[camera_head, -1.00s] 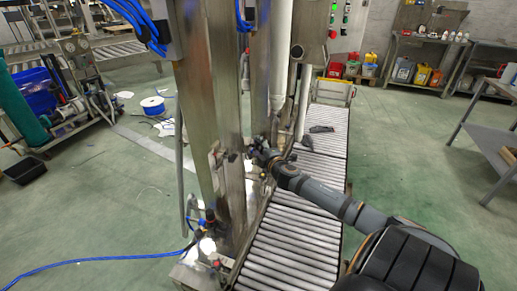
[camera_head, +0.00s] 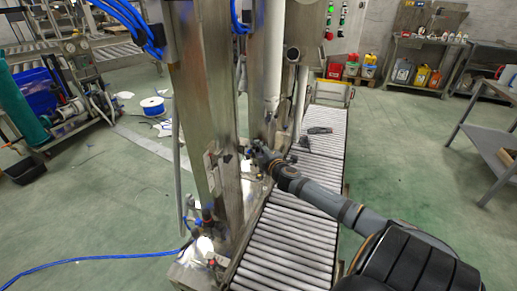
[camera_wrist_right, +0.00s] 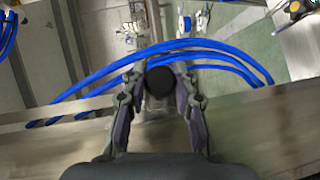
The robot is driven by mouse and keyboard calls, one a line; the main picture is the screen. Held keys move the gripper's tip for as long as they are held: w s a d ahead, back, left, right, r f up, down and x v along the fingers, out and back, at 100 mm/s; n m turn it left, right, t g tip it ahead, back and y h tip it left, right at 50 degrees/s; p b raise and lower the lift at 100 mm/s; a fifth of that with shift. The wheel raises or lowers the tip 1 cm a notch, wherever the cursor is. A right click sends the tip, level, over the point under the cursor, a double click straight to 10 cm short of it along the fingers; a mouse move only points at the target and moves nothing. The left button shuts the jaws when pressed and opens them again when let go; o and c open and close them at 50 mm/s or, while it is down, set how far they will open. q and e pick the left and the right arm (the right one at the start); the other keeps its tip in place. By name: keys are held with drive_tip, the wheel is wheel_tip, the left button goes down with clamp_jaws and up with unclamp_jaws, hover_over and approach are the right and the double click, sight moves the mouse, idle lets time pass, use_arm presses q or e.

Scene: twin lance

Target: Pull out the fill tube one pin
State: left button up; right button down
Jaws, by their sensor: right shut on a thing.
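My right gripper (camera_head: 257,153) is beside the steel columns of the filling machine (camera_head: 205,110), above the near end of the roller conveyor. In the right wrist view, the fingers of my right gripper (camera_wrist_right: 160,95) are closed around a round black knob (camera_wrist_right: 160,82), which looks like the pin's head. The pin's shaft is hidden behind the knob. A pale upright tube (camera_head: 275,55) stands behind the front column; I cannot tell whether it is fill tube one. My left gripper is not in view.
Blue hoses (camera_wrist_right: 215,50) arch close behind the knob in the wrist view. The roller conveyor (camera_head: 290,235) runs under my right arm, with a dark object (camera_head: 319,130) farther along. A blue hose (camera_head: 90,259) lies on the floor at left. Open green floor lies right.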

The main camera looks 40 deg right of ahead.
drive_tip(key=shift+s+d, duration=0.2)
drive_tip(key=shift+d, duration=0.05)
drive_tip(key=shift+a, duration=0.1)
drive_tip(key=c, duration=1.1)
unclamp_jaws()
drive_tip(key=shift+c, duration=0.2)
drive_tip(key=shift+o, duration=0.6)
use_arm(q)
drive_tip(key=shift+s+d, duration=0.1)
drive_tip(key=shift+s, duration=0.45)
use_arm(e)
drive_tip(key=v, duration=0.7)
drive_tip(key=shift+s, duration=0.25)
